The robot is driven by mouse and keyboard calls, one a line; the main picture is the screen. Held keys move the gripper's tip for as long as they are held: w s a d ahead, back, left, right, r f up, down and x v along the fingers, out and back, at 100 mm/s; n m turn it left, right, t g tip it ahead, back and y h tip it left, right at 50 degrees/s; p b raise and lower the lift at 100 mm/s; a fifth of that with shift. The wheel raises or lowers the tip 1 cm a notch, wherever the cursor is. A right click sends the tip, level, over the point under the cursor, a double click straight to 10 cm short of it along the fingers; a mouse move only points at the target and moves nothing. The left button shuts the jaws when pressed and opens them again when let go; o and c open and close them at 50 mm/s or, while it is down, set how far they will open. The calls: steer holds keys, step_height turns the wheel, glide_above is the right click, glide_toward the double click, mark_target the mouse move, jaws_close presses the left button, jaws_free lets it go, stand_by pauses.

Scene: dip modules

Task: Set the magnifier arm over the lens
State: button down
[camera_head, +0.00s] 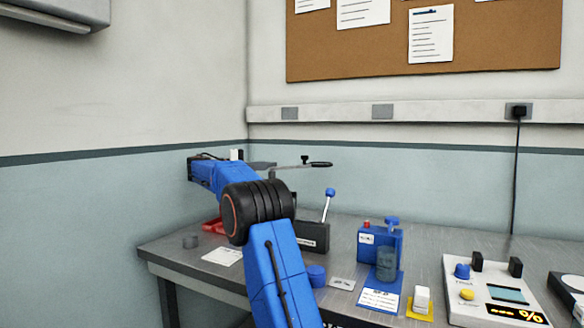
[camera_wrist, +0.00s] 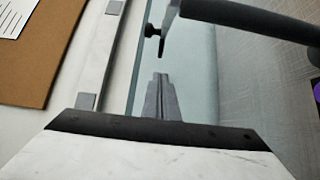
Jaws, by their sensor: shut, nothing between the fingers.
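My gripper (camera_wrist: 161,98) is shut and empty in the wrist view, with its grey fingers together. In the head view my gripper (camera_head: 263,165) is up above the left part of the bench. A thin dark arm (camera_head: 292,166) with a small knob and a flat black end reaches out just right of it; this looks like the magnifier arm. A dark rod (camera_wrist: 250,22) with a black knob also crosses the top of the wrist view, apart from the fingers. I cannot tell for sure which item is the lens; my blue arm hides part of the bench.
A dark box (camera_head: 313,237) with a blue-knobbed lever stands behind my arm. A blue dispenser unit (camera_head: 366,246) and a control panel (camera_head: 492,280) stand to the right. The wall is close behind.

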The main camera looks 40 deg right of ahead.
mark_target(299, 166)
steer(key=shift+s+d, duration=1.9)
steer(key=shift+d, duration=0.25)
steer(key=shift+s+d, duration=1.9)
steer(key=shift+d, duration=0.25)
